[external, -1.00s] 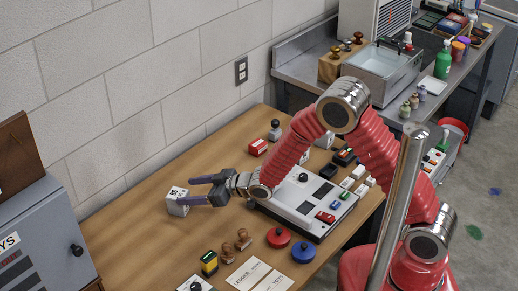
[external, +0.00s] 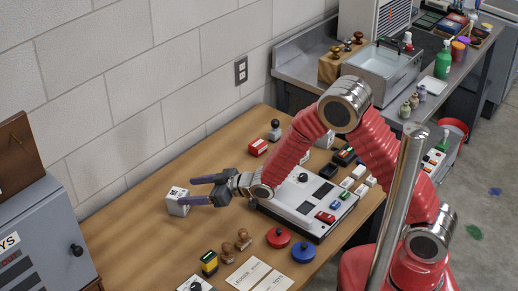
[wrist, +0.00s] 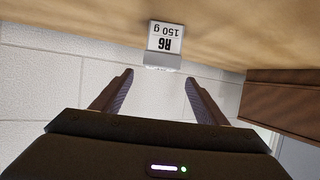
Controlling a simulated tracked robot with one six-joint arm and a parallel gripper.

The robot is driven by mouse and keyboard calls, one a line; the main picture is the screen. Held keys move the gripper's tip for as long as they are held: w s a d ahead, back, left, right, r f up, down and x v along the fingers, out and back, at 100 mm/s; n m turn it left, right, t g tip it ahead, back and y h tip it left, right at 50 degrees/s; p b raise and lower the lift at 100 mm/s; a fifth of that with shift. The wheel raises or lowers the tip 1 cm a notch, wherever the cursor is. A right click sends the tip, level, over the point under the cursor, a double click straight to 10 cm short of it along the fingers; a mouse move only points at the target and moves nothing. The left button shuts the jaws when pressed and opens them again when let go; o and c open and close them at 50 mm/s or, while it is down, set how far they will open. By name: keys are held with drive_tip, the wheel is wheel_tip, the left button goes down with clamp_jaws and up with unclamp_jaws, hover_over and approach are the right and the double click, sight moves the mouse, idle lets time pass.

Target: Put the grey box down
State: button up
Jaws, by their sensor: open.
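The grey box (external: 177,201) is a small light-grey block that rests on the wooden table, left of my gripper.
A grey cabinet (external: 45,240) stands at the left. A white-topped device (external: 300,205) sits under my arm. Wooden stamps (external: 243,240), a red pad (external: 278,237) and a blue pad (external: 303,252) lie toward the front. The table behind the box is bare up to the wall.

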drive_tip(key=w+d+r+m+t+h, duration=0.3)
drive_tip(key=w+d+r, duration=0.65)
drive_tip(key=d, duration=0.35)
drive_tip(key=w+d+r+m+t+h, duration=0.15)
drive_tip(key=d+r, duration=0.25)
drive_tip(key=d, duration=0.6)
drive_tip(key=w+d+r+m+g+h, duration=0.1)
drive_tip(key=w+d+r+m+h, duration=0.15)
drive_tip(key=d, duration=0.75)
drive_tip(key=s+d+r+m+h, duration=0.1)
drive_tip(key=s+d+r, duration=0.15)
drive_tip(key=d, duration=0.35)
drive_tip(key=s+d+r+m+h, duration=0.1)
drive_tip(key=s+d+h, duration=0.1)
drive_tip(key=s+d, duration=0.35)
drive_tip(key=s+d+r+m+h, duration=0.1)
drive_tip(key=s+d+r, duration=0.1)
drive_tip(key=d, duration=0.5)
drive_tip(key=s+d+m+g, duration=0.1)
drive_tip(key=s+d, duration=0.3)
drive_tip(key=s, duration=0.3)
drive_tip(key=s+d+m+g+h, duration=0.1)
drive_tip(key=s+d+m+g, duration=0.1)
drive_tip(key=s+d, duration=0.3)
drive_tip(key=shift+s+d+r, duration=0.2)
drive_tip(key=shift+s+d, duration=0.05)
drive_tip(key=shift+s, duration=0.7)
drive_tip(key=shift+o, duration=0.4)
